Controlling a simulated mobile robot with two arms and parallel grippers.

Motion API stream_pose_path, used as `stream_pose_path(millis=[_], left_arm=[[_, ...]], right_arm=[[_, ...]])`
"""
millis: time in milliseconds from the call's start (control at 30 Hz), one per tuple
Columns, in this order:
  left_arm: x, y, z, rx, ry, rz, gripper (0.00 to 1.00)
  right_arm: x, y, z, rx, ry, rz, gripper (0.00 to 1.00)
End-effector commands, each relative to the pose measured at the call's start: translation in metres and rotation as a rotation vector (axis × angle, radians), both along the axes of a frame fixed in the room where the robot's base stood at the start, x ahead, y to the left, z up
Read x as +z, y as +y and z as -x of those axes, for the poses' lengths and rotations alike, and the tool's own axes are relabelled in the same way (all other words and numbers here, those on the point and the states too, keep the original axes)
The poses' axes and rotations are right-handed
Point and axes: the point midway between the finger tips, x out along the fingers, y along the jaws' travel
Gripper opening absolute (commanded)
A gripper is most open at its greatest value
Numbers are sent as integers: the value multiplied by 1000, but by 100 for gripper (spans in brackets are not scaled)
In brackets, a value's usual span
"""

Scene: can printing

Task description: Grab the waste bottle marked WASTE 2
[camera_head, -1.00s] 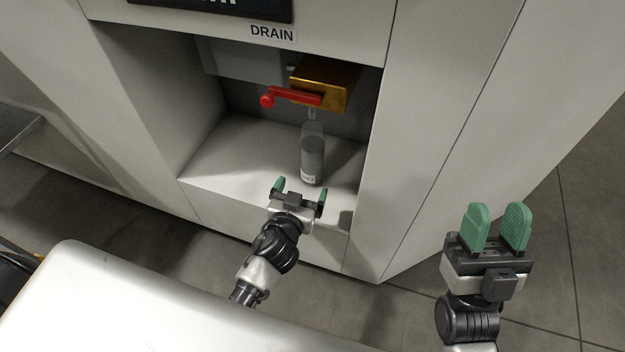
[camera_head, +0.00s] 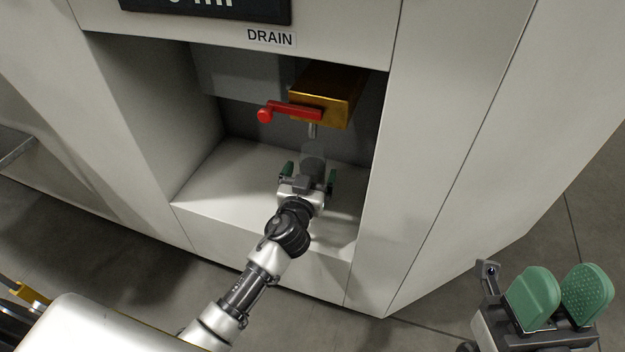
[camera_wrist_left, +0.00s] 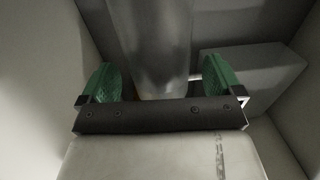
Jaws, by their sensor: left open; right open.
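A grey bottle (camera_head: 313,156) stands upright on the floor of the drain recess, under the spout. Its lower part is hidden behind my left gripper, and no marking on it can be read now. My left gripper (camera_head: 309,174) is open, with its green fingers on either side of the bottle. In the left wrist view the bottle (camera_wrist_left: 152,45) rises between the open fingers (camera_wrist_left: 158,82), with gaps visible on both sides. My right gripper (camera_head: 560,293) is open and empty at the lower right, outside the recess.
The recess has side walls and a light floor (camera_head: 225,197). Above the bottle are a brass valve block (camera_head: 325,95) with a red handle (camera_head: 290,109) and a spout (camera_head: 313,131). A DRAIN label (camera_head: 270,38) sits above the opening. Free floor lies left of the bottle.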

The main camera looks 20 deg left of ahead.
Motion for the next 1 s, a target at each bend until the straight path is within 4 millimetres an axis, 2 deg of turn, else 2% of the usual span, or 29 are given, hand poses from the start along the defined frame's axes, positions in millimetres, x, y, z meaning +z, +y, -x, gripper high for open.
stream_pose_path(millis=[133, 400, 900, 1000], left_arm=[[-1, 0, -17, -1, 0, 0, 95], [-1, 1, -20, -1, 2, 1, 95], [1, 0, -20, -1, -2, 1, 19], [1, 0, -20, -1, -2, 1, 18]], right_arm=[[-4, 0, 0, 0, 1, 0, 43], [-3, 0, 0, 0, 1, 0, 43], [-3, 0, 0, 0, 1, 0, 43], [-3, 0, 0, 0, 1, 0, 43]])
